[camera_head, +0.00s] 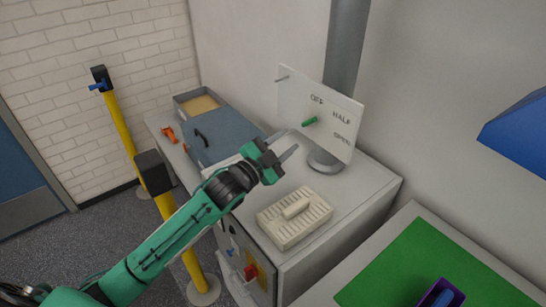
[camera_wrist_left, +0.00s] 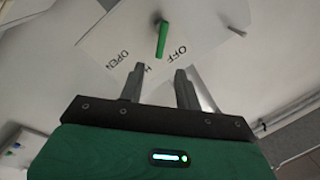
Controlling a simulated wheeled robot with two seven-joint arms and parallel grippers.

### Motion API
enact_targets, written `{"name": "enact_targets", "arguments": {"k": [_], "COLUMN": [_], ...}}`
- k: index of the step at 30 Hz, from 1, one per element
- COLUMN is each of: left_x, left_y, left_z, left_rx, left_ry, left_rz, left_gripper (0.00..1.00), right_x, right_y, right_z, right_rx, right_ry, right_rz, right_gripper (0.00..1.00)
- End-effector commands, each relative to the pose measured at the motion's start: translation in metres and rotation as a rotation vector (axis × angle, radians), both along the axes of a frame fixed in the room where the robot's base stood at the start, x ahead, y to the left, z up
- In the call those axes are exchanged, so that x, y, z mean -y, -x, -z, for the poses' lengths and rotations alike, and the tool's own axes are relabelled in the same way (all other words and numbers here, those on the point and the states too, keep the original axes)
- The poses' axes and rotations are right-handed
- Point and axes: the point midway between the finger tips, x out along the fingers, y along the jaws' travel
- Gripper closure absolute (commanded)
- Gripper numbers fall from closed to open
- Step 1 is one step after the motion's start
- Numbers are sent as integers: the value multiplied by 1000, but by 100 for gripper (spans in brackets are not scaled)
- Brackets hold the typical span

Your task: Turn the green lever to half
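The green lever (camera_head: 310,121) is on a white panel (camera_head: 292,98) marked OFF, HALF and OPEN, which stands by a grey pipe. It also shows in the left wrist view (camera_wrist_left: 162,40), near the OFF lettering; I cannot tell its exact setting. My left gripper (camera_head: 290,143) is in front of the panel, below and left of the lever in the head view. Its two fingers (camera_wrist_left: 160,70) are apart with nothing between them, and the lever shows beyond the fingertips. The HALF lettering is partly hidden by a finger in the wrist view. My right gripper is not in view.
A ribbed cream block with a handle (camera_head: 270,227) sits on the grey cabinet top below the gripper. A blue-grey lidded box (camera_head: 223,138) and orange object (camera_head: 168,134) lie further left. The grey pipe (camera_head: 346,45) rises behind the panel. Yellow posts (camera_head: 120,128) stand left.

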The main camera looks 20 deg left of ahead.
Motion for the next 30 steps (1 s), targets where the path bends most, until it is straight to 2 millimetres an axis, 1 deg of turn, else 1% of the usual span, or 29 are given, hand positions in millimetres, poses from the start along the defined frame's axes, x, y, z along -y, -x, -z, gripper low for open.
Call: {"name": "enact_targets", "arguments": {"k": [1,3,6,10,26,30], "left_x": [-5,-9,-15,-18,-19,-19], "left_y": [9,20,30,37,39,39], "left_z": [5,6,6,7,6,6], "left_rx": [-2,-1,-1,-1,0,-1], "left_ry": [-2,-2,-1,-1,0,0], "left_rz": [-1,1,-2,0,0,-1], "left_gripper": [66,66,66,66,66,66], "right_x": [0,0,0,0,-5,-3], "right_y": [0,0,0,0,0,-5], "right_z": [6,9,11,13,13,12], "right_rx": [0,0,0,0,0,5], "right_ry": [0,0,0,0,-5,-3], "right_rz": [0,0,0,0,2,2], "right_gripper": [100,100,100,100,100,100]}}
